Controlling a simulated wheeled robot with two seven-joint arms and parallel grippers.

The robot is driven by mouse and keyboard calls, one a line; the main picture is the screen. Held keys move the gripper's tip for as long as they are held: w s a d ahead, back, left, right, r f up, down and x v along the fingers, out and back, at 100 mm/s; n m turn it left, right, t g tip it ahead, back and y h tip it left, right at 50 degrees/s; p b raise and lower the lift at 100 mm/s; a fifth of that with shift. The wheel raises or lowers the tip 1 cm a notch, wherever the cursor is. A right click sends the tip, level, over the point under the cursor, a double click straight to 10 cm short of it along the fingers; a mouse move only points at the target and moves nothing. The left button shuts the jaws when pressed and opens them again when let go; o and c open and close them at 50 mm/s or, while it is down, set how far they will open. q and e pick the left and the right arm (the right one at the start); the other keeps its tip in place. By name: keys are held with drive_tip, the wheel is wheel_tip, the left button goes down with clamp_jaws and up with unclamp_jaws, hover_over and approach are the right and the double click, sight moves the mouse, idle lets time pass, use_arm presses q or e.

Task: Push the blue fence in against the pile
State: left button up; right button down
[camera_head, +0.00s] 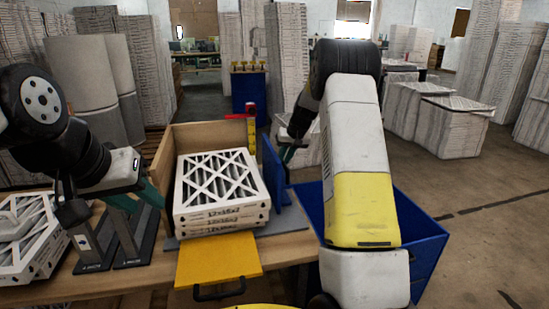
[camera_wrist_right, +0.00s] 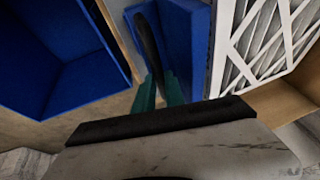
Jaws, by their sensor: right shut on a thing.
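The pile of white boxed filters (camera_head: 218,188) stands on a grey base in a wooden-walled station. The blue fence (camera_head: 271,172) stands upright along the pile's right side; it also shows in the right wrist view (camera_wrist_right: 188,45) beside the filter (camera_wrist_right: 270,40). A narrow gap seems to lie between them; I cannot tell if they touch anywhere. My right gripper (camera_wrist_right: 158,90) is shut on the fence's black handle (camera_wrist_right: 149,42). In the head view my right arm hides part of it. My left gripper (camera_head: 138,197) is left of the pile, apart from it; its opening is unclear.
A yellow flap (camera_head: 217,260) with a black handle is at the front. A yellow gauge with a red top (camera_head: 251,130) stands behind the fence. A blue bin (camera_head: 425,240) is at right. Black stands (camera_head: 130,245) and more filters (camera_head: 30,235) are at left.

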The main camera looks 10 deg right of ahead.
idle(0.5)
drive_tip(key=a, duration=0.8)
drive_tip(key=shift+s, duration=0.15)
drive_tip(key=c, duration=1.7)
unclamp_jaws()
drive_tip(key=shift+a, duration=0.15)
drive_tip(key=v, duration=0.8)
drive_tip(key=shift+d, duration=0.2)
